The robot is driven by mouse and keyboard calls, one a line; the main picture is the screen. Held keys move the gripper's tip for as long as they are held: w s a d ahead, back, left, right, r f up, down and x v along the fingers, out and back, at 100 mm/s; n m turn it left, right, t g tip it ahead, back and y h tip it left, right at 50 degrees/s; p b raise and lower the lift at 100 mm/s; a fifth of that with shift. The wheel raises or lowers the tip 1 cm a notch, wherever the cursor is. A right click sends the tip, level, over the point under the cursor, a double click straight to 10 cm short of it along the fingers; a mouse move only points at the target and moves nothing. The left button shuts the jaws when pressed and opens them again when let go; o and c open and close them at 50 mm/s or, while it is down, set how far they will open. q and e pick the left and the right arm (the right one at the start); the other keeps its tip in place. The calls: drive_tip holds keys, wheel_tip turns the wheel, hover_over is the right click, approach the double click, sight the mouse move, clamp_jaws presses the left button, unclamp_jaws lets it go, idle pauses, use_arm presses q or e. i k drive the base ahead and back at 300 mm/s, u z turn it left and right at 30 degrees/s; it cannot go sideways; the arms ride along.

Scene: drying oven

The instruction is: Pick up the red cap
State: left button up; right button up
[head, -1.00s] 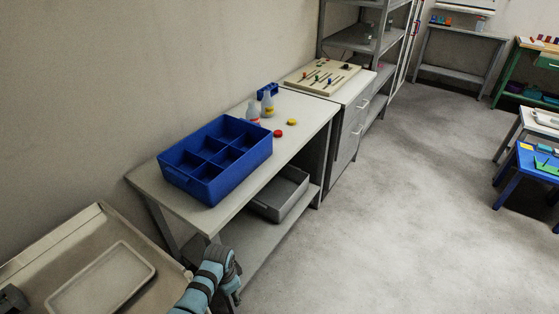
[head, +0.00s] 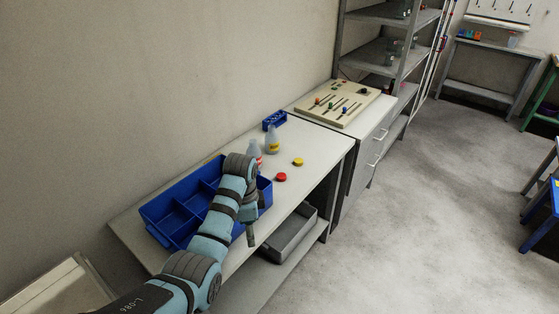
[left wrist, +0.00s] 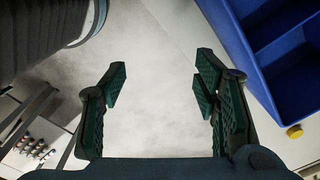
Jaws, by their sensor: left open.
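The red cap (head: 281,177) lies on the pale tabletop (head: 318,160), to the right of the blue divided box. A yellow cap (head: 298,161) lies just behind it. My left gripper (head: 250,236) hangs by the table's front edge, in front of the blue box and apart from the red cap, to its lower left. In the left wrist view, its jaws (left wrist: 160,75) are spread with nothing between them. I do not make out the red cap in that view. My right gripper is not in view.
The blue divided box (head: 165,218) is partly hidden by my left arm. Two bottles (head: 273,142) (head: 255,153) and a small blue rack (head: 275,120) stand behind the caps. A grey bin (head: 290,235) sits on the lower shelf. A small yellow round thing (left wrist: 294,131) shows beside the box.

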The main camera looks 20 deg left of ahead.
sight(281, 177)
drive_tip(key=i, duration=1.2)
drive_tip(key=z, duration=0.1)
